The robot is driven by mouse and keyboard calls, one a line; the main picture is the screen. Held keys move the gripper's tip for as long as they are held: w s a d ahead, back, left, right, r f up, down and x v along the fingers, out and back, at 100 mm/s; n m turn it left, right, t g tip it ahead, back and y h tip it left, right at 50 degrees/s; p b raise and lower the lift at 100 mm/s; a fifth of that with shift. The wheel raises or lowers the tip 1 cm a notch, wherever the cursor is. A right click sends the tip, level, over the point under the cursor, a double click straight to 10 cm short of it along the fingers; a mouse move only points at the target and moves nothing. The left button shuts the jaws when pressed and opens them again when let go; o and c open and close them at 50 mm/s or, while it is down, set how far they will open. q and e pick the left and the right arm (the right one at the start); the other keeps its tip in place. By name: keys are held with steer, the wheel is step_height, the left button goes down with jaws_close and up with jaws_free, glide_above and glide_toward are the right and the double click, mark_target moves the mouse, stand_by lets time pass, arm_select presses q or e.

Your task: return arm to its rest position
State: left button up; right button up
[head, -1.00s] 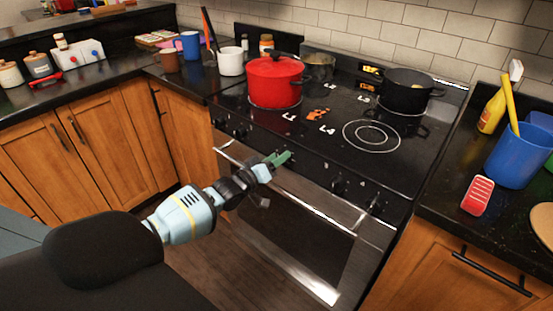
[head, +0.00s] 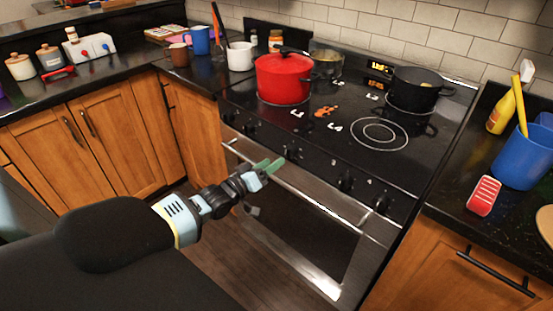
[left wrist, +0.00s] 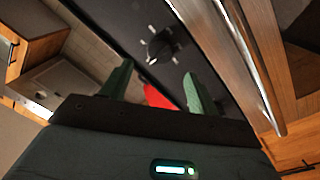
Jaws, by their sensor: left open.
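My left gripper (head: 268,167) is in front of the stove (head: 300,190), close to the oven handle and below the knob row in the head view. Its two green fingers are apart with nothing between them. In the left wrist view the open fingers (left wrist: 160,88) point toward the black stove front, where a knob (left wrist: 160,45) shows. My left forearm comes in from the lower left. My right gripper is in neither view.
A red pot (head: 283,80) and a black pot (head: 414,90) stand on the stove. A blue container (head: 522,158) and a red-and-white item (head: 483,196) are on the right counter. Mugs (head: 240,57) stand on the left counter. Floor space is open below the arm.

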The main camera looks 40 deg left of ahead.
arm_select(q)
steer(key=shift+s+a, duration=0.1)
steer(key=shift+s, duration=0.6)
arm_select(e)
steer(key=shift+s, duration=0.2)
arm_select(q)
steer(key=s+d+f+m+g+p, duration=0.2)
steer(key=s+d+f+g, duration=0.1)
steer(key=s+d+f, duration=0.55)
steer(key=s+d+f+m+g+p, duration=0.1)
steer(key=s+d, duration=0.3)
steer(key=s, duration=0.6)
steer(key=s+d+f+m+g+p, duration=0.1)
steer(key=s+d+f+m+g, duration=0.1)
steer(key=s, duration=0.8)
steer(key=s+d+f+m+g+p, duration=0.1)
steer(key=s+d+f+m+g, duration=0.1)
steer(key=s+d, duration=0.5)
steer(key=s+g, duration=0.1)
steer(key=s, duration=0.2)
steer(key=shift+s+f+y, duration=0.3)
steer(key=shift+s+f, duration=0.05)
steer(key=shift+f, duration=0.05)
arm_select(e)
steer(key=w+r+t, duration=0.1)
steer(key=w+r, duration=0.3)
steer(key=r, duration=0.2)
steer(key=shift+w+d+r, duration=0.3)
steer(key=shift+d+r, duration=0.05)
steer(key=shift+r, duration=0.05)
